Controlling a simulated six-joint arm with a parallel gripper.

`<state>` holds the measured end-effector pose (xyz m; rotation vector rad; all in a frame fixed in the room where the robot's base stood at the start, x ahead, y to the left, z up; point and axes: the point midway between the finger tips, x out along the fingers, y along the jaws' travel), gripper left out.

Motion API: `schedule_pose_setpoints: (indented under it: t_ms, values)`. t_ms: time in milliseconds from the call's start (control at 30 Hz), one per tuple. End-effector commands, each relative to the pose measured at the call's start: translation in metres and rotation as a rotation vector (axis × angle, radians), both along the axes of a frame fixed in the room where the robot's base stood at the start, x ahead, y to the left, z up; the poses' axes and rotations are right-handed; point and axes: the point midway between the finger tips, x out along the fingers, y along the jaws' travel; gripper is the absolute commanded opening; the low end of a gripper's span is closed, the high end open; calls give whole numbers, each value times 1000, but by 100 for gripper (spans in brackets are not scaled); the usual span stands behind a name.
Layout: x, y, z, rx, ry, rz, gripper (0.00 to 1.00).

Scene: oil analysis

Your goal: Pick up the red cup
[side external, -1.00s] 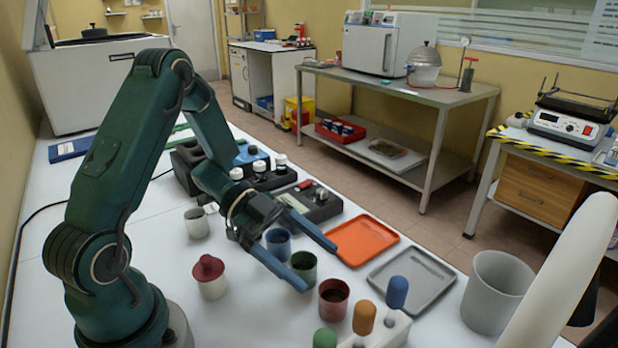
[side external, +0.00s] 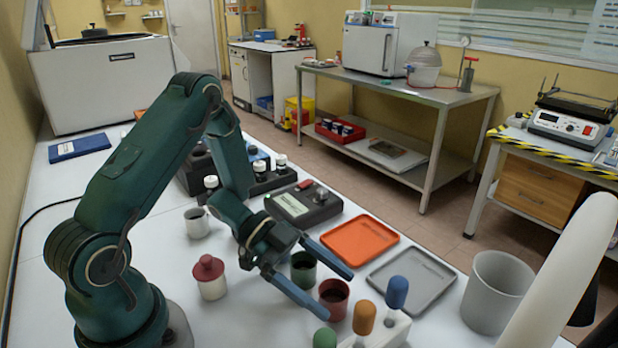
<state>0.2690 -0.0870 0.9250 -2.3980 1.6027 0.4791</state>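The red cup (side external: 334,299) stands upright on the white table, with dark contents showing inside its rim. My gripper (side external: 339,296) is open, with two long blue fingers pointing toward the lower right. In the picture, one finger passes to the left of the red cup and the other above and to its right. The fingers appear higher than the cup; I cannot tell the exact height. A dark green cup (side external: 303,269) stands just behind the red cup, between the fingers in the picture.
A rack with orange (side external: 364,317) and blue (side external: 397,292) topped items stands close to the right of the red cup. An orange tray (side external: 360,241) and a grey tray (side external: 412,279) lie behind.

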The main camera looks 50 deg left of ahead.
Motion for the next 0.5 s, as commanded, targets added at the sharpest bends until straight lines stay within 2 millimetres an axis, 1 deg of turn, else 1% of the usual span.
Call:
schedule_pose_setpoints:
  t_ms: [33, 67, 100, 167, 200, 233, 500]
  values:
    - [0, 0, 0, 0, 0, 0, 77]
    - [0, 0, 0, 0, 0, 0, 66]
    - [0, 0, 0, 0, 0, 0, 50]
    - [0, 0, 0, 0, 0, 0, 28]
    - [0, 0, 0, 0, 0, 0, 12]
    - [0, 0, 0, 0, 0, 0, 2]
    - [0, 0, 1, 0, -1, 0, 2]
